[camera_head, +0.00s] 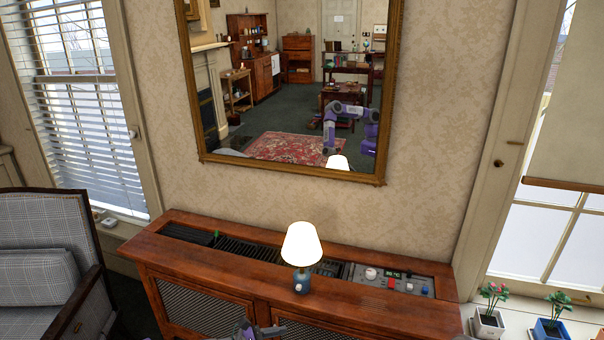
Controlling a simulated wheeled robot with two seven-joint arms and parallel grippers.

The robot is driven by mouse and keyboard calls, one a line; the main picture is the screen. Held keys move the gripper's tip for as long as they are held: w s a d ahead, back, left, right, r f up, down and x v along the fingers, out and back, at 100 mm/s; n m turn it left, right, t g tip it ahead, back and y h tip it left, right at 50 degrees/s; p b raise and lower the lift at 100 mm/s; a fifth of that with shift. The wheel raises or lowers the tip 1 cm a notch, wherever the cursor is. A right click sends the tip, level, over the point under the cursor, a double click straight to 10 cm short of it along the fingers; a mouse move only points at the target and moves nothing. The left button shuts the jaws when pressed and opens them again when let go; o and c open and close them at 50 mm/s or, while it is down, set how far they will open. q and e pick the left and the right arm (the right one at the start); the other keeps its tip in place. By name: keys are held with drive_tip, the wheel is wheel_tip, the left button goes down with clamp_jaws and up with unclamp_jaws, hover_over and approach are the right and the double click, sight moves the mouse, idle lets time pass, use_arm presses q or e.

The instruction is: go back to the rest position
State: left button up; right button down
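A purple and grey part of my arm, likely the left one, shows at the bottom edge in front of the cabinet (385,318). My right gripper is out of view. The wall mirror (290,90) reflects my purple body, with one bent arm raised on its left side; the grippers are too small to read there.
A lit table lamp (301,245) stands on the cabinet, beside a control panel (392,279) with knobs. A plaid armchair (45,265) stands at left. Potted plants (488,318) (552,328) sit at lower right near a window.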

use_arm(q)
drive_tip(key=s+a+f+m+g+y, duration=0.1)
drive_tip(key=s+f+m+g+y, duration=0.4)
drive_tip(key=s+f, duration=0.55)
drive_tip(key=s+a+f+m+g+y, duration=0.1)
drive_tip(key=s+f+m+g+y, duration=0.15)
drive_tip(key=s+f+m, duration=0.75)
drive_tip(key=s+a+r+m+t+y, duration=0.2)
drive_tip(key=s+r+m+y, duration=0.1)
drive_tip(key=s, duration=0.7)
drive_tip(key=shift+m+h, duration=0.25)
drive_tip(key=shift+m, duration=0.35)
drive_tip(key=r+p, duration=0.5)
drive_tip(key=shift+s+d+r+p, duration=0.1)
drive_tip(key=shift+d+r+p, duration=0.1)
drive_tip(key=shift+r+p, duration=0.15)
